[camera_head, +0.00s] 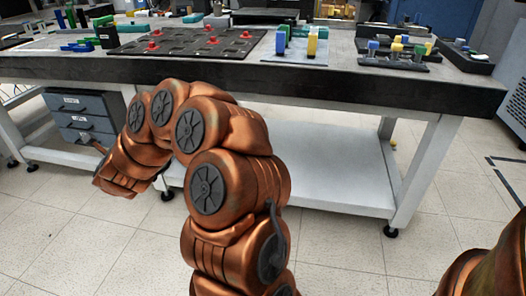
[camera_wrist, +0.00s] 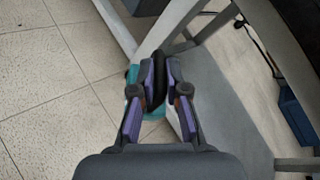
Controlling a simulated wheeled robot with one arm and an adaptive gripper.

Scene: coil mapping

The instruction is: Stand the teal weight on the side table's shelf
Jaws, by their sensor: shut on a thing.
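In the wrist view, my gripper (camera_wrist: 159,84) is shut on the black handle of the teal weight (camera_wrist: 133,76). Teal shows mostly on the left side of the fingers, and the rest of the weight is hidden behind them. In the head view, my copper arm bends down to the left, and the weight cannot be made out there. A pale lower shelf (camera_head: 310,165) runs under the long table (camera_head: 300,78) and looks bare where it shows. I cannot tell whether this is the side table. In the wrist view, a grey, shelf-like surface (camera_wrist: 235,115) lies right of the gripper.
A grey-blue drawer unit (camera_head: 82,118) stands under the table's left end. White table legs (camera_head: 425,165) bound the shelf. The tabletop carries a dark board with red pieces (camera_head: 190,40) and several coloured blocks. Tiled floor (camera_head: 60,230) is open in front.

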